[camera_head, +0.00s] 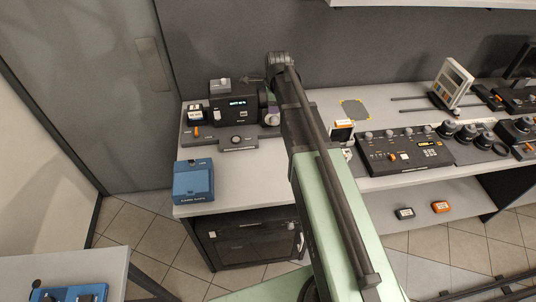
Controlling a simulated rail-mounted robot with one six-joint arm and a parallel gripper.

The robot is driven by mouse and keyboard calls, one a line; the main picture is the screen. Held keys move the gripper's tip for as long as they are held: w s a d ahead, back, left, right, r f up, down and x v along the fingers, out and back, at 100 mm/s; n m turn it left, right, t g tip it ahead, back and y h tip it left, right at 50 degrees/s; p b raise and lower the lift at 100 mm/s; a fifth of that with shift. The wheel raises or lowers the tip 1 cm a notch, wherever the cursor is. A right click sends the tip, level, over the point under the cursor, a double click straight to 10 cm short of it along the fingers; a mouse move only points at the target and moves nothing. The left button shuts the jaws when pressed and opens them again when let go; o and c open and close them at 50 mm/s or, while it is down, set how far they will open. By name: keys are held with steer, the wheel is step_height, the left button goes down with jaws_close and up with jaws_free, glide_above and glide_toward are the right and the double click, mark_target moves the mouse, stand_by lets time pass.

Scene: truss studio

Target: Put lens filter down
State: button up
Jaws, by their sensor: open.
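I cannot make out a lens filter in this view. My green and black arm reaches up through the middle of the picture over the bench (230,166). Its far end is beside a black device with a lit display (236,107). My gripper's jaws are not visible; the arm hides that spot. A small round pale part shows at the arm's left edge, but I cannot tell what it is. A dark square patch with yellow corner marks (354,109) lies bare on the bench to the right of the arm.
A blue box (193,179) sits at the bench's left front corner. A control panel with knobs (403,149) and a tilted white display (453,82) stand right. An orange-and-white item (342,131) is close to my arm.

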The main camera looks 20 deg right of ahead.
steer(key=s+a+n+g, duration=0.1)
steer(key=s+a+n, duration=0.4)
steer(key=s+n, duration=0.5)
steer(key=s+a+n+g, duration=0.1)
steer(key=s+a+n, duration=0.4)
steer(key=s+n, duration=0.6)
steer(key=s, duration=0.2)
steer(key=shift+s+a+f, duration=0.2)
steer(key=shift+s, duration=0.15)
